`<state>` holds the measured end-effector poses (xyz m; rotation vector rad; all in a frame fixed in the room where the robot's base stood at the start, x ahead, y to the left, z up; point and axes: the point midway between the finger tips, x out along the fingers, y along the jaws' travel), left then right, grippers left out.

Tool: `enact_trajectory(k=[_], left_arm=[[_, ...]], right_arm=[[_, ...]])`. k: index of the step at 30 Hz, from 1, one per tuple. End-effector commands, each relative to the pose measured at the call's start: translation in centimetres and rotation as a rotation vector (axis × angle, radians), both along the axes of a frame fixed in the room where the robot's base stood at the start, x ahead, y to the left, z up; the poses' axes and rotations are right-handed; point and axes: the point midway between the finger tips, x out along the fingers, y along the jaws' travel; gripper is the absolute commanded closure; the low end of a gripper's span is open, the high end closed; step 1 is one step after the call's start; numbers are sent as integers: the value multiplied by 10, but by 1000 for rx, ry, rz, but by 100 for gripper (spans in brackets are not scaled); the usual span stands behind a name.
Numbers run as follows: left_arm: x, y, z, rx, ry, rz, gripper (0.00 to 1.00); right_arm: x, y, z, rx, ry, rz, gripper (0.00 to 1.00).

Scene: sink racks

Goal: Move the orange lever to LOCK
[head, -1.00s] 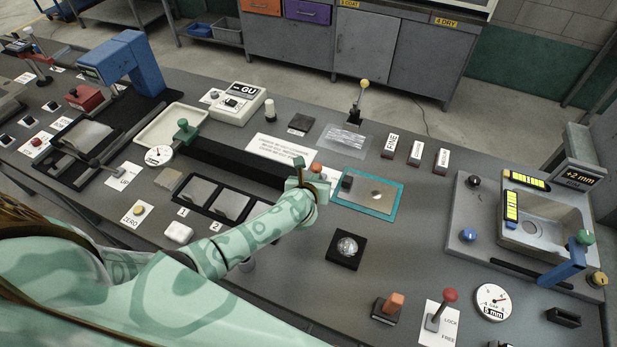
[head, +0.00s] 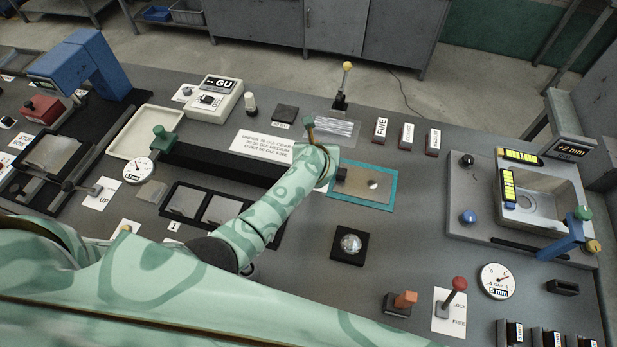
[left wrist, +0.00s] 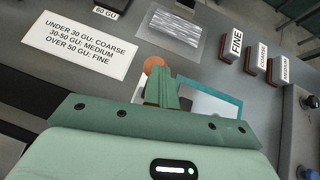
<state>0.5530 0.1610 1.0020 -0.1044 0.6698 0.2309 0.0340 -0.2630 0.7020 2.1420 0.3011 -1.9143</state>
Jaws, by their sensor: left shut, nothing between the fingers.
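An orange ball knob (left wrist: 153,64) shows in the left wrist view just beyond my left gripper's fingers (left wrist: 162,90). A corner of a white plate shows beside it; its lever shaft and any markings are hidden. Whether fingers and knob touch, I cannot tell. In the head view my left gripper (head: 318,152) is by the left edge of the teal-framed plate and hides this knob. The gripper is shut and empty. A red-knobbed lever (head: 459,284) stands on a white plate marked LOCK and FREE at the front right, far from the gripper. My right gripper is not in view.
The teal-framed plate (head: 361,204), a glass ball on a black base (head: 349,245) and a grey basin unit (head: 535,190) lie right of my arm. Bare bench lies between them.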

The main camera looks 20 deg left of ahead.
Motion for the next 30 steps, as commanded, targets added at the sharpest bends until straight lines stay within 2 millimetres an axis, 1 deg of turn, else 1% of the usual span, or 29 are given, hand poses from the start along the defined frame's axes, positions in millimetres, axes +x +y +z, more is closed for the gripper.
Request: enact_trajectory(k=[1,6,13,27,30], left_arm=[[2,1,-2,0,1,2,100],[9,1,-2,1,0,1,100],[13,2,-2,1,0,1,100],[14,2,-1,1,-1,2,100],[11,2,0,2,1,1,100]], right_arm=[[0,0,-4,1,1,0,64],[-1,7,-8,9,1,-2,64],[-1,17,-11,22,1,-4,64],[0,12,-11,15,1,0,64],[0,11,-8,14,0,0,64]])
